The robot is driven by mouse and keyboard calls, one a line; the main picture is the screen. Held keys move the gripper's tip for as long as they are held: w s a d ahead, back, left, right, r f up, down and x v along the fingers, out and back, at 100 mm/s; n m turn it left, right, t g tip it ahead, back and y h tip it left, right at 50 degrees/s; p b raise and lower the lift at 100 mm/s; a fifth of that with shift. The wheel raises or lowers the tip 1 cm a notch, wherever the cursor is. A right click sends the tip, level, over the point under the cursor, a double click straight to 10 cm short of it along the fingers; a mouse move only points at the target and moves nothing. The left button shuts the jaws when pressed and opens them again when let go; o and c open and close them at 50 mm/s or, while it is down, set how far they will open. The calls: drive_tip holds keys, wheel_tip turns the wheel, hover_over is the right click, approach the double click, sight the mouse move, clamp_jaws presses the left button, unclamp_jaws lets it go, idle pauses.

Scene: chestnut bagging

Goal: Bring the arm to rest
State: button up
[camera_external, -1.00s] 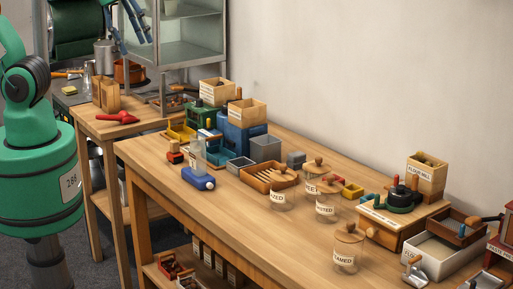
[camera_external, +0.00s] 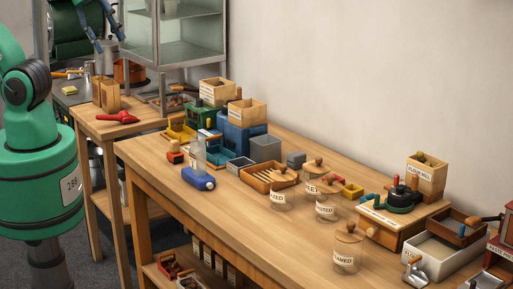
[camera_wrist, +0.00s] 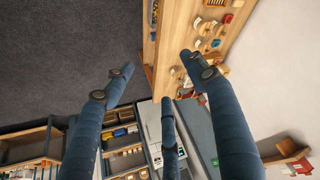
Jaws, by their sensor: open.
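My gripper (camera_wrist: 158,75) is open, with three blue fingers spread and nothing between them in the wrist view. Its fingers also show at the top left of the camera_external view (camera_external: 97,18), in front of the glass cabinet's left side and away from the long table. My green arm fills the left edge of that view. In the wrist view the fingers point across grey floor and the wooden table edge; the gripper touches nothing that I can see.
The long wooden table (camera_external: 245,212) holds glass jars (camera_external: 347,250), a slotted wooden tray (camera_external: 262,180), a blue bottle (camera_external: 197,180) and wooden boxes. A side table (camera_external: 92,122) bears a red tool (camera_external: 116,117). A glass cabinet (camera_external: 190,50) stands behind. Grey floor (camera_wrist: 60,60) is clear.

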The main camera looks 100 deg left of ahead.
wheel_tip(320, 180, down, 10)
drive_tip(key=b, duration=0.9)
drive_tip(key=shift+f+b, duration=0.2)
drive_tip(key=shift+b, duration=0.15)
